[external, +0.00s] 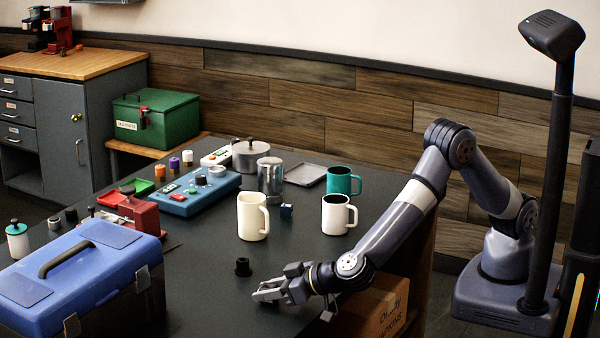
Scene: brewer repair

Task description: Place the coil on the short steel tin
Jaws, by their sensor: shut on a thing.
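My gripper (265,291) is low over the front edge of the dark table, its fingers pointing left. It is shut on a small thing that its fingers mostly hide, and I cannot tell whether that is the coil. No coil can be clearly made out elsewhere. A low, wide steel tin with a knobbed lid (250,155) stands at the back of the table, far from my gripper. A taller steel canister (270,178) stands just in front of it.
A cream mug (252,217), a white mug (336,215) and a teal mug (342,181) stand mid-table. A blue toolbox (80,280) fills the front left. A flat tray (306,174) lies at the back.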

